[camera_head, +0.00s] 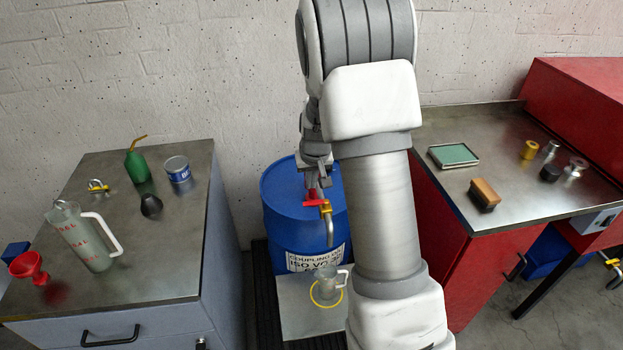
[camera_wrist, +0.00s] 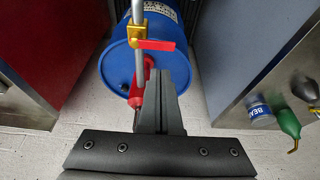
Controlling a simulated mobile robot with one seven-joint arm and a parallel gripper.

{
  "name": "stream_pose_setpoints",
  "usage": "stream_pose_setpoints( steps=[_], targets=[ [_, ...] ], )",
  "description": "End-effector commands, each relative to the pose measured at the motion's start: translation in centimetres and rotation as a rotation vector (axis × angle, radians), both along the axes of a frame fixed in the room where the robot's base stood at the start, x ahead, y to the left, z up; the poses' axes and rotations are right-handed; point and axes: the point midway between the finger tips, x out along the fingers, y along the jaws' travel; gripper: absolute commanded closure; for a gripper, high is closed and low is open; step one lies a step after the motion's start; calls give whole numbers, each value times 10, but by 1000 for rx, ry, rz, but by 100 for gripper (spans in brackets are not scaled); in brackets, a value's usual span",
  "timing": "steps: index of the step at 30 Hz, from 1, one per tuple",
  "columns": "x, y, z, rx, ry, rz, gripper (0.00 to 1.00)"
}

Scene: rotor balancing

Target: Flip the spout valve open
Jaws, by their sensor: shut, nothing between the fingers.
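The spout valve sticks out from the front of the blue drum (camera_head: 283,208). It has a brass body (camera_head: 325,208) with a grey spout pipe (camera_head: 329,233) hanging down. Its red lever (camera_head: 314,203) points left in the head view, crosswise to the pipe. In the wrist view the red lever (camera_wrist: 160,45) reaches right from the brass body (camera_wrist: 137,31). My gripper (camera_head: 321,180) is just above the valve in the head view. In the wrist view its shut, empty fingers (camera_wrist: 167,78) point towards the lever's free end; whether they touch cannot be told.
A clear jug (camera_head: 327,285) stands in a yellow ring on the stand (camera_head: 295,306) below the spout. The left bench (camera_head: 150,291) holds a pitcher (camera_head: 88,240), red funnel (camera_head: 28,266), green oiler (camera_head: 137,166) and can (camera_head: 177,170). A red cabinet (camera_head: 440,262) closes off the right.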

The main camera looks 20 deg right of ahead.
Motion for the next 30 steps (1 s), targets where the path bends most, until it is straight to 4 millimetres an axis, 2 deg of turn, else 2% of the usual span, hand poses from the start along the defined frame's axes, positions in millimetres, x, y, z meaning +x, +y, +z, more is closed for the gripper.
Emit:
stream_pose_setpoints(
  steps=[6,12,18,30],
  targets=[
    [12,-3,-36,1,2,-1,100],
    [19,-4,-56,2,0,-2,100],
    [22,-5,-63,1,-2,-1,100],
    [22,-5,-64,1,-2,5,100]
  ],
)
